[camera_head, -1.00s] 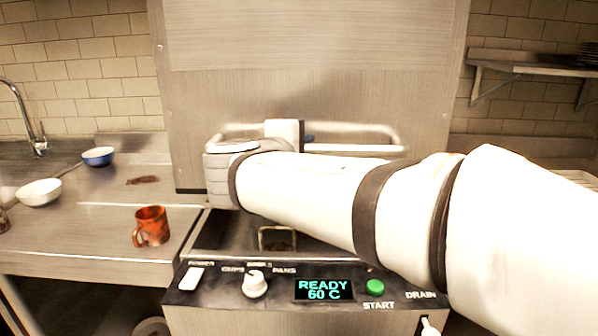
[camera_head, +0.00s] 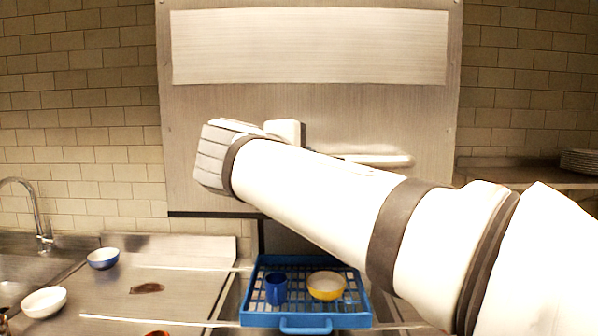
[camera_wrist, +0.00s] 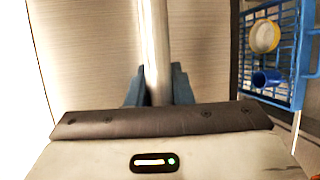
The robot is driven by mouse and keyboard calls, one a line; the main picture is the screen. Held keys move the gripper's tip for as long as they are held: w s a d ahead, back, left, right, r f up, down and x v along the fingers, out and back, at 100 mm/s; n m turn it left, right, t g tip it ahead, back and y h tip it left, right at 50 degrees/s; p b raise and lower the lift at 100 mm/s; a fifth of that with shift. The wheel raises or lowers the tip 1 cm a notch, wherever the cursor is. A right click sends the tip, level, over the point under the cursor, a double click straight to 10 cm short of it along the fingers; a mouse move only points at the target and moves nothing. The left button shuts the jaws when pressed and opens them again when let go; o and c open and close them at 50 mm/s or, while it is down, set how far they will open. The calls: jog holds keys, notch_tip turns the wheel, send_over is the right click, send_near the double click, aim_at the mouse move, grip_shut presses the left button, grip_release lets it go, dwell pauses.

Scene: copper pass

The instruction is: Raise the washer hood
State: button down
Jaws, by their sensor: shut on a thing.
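The washer hood (camera_head: 310,48) is a brushed metal box with its lower edge now well above the counter. Its handle is a pale horizontal bar (camera_head: 378,160), partly hidden behind my arm in the head view. In the wrist view the handle bar (camera_wrist: 155,50) runs between the blue fingers of my gripper (camera_wrist: 158,86), which is shut on it. In the head view the fingers are hidden by my arm. Under the hood a blue rack (camera_head: 305,319) shows, holding a blue cup (camera_head: 276,289) and a yellow and white bowl (camera_head: 326,285). Both also show in the wrist view.
On the left counter are a blue bowl (camera_head: 103,258), a white bowl (camera_head: 44,302) and a brown stain (camera_head: 147,288). An orange mug (camera_head: 157,333) shows at the bottom edge. A faucet (camera_head: 40,215) stands at the far left. Stacked plates (camera_head: 580,161) sit on the right shelf (camera_head: 520,172).

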jog(key=shift+d+r, duration=0.1)
jog(key=shift+r, duration=0.15)
jog(key=c, duration=1.5)
grip_release()
jog(key=shift+d, duration=0.1)
jog(key=shift+o, duration=1)
jog(key=v, duration=0.8)
jog(key=shift+b, duration=0.45)
jog(key=shift+w, duration=0.1)
